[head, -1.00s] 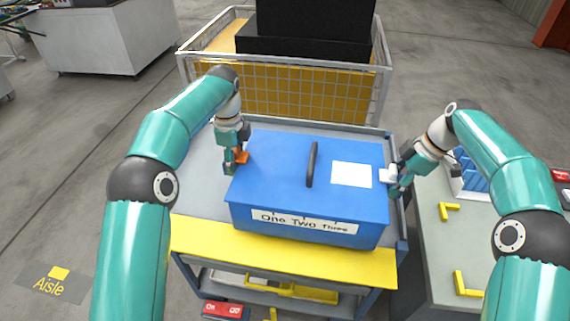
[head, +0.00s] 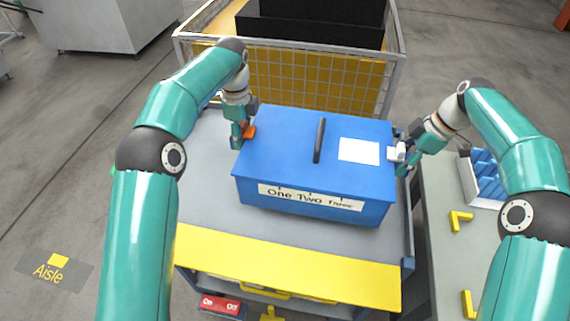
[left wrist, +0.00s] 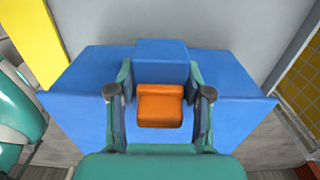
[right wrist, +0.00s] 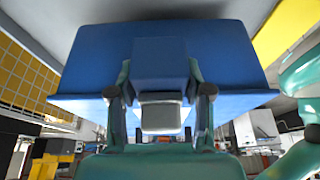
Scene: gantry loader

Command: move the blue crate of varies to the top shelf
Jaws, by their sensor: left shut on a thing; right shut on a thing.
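The blue crate (head: 315,160) is a closed box with a black lid handle (head: 319,140), a white paper and a front label reading "One Two Three". It is over the grey deck of a cart (head: 225,235), roughly level; whether its underside touches the deck is unclear. My left gripper (head: 243,137) is shut on the orange grip (left wrist: 160,106) at the crate's left end. My right gripper (head: 402,159) is shut on the pale grey grip (right wrist: 161,117) at its right end. What the crate holds is hidden. No shelf stands out as the top one.
A yellow strip (head: 290,268) runs along the cart's front edge. A wire-mesh cage (head: 310,85) with black blocks stands close behind. A grey table (head: 445,255) with yellow corner brackets and a blue-filled tray (head: 484,178) is at right. Open floor lies left.

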